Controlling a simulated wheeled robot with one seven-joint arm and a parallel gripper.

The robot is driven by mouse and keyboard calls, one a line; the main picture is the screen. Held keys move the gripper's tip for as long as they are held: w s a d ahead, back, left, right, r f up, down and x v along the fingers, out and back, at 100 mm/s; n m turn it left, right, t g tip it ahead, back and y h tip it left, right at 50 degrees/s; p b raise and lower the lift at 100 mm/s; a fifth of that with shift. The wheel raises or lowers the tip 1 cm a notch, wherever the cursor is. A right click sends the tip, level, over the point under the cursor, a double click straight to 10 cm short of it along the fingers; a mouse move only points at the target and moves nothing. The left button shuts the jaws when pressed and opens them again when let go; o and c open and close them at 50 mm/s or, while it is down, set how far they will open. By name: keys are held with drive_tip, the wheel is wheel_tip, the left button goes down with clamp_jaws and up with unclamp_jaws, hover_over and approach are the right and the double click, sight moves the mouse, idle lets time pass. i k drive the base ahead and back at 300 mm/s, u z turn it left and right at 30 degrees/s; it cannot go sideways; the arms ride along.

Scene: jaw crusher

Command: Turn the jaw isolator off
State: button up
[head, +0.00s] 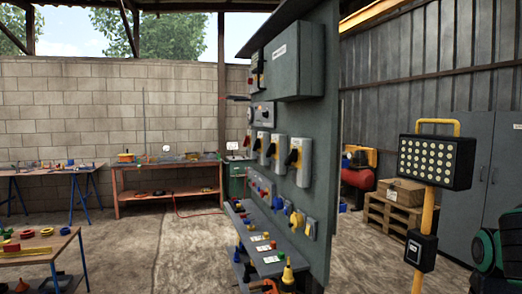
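A tall grey electrical panel (318,120) stands in the middle of the head view, seen at a steep angle. A row of light grey isolator boxes with black rotary handles is mounted across it. The nearest isolator (302,162) is on the right, the middle isolator (280,154) is beside it, and another isolator (262,146) is farther left. Their labels are too small to read, so I cannot tell which is the jaw isolator. The handles look slanted, but their switch positions are unclear. My gripper is not in view.
A work lamp (436,162) on a yellow post stands at right. Workbenches (170,165) line the back wall. Open concrete floor (150,245) lies left of the panel.

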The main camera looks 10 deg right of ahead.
sight(257, 145)
drive_tip(key=i, duration=0.45)
drive_tip(key=u, duration=0.2)
drive_tip(key=k, duration=0.45)
drive_tip(key=u, duration=0.25)
drive_tip(key=i, duration=0.6)
drive_tip(key=u, duration=1.05)
drive_tip(key=i, duration=1.25)
drive_tip(key=z, duration=0.25)
drive_tip(key=i, duration=1.15)
drive_tip(key=z, duration=1)
drive_tip(key=i, duration=0.25)
drive_tip(key=z, duration=0.05)
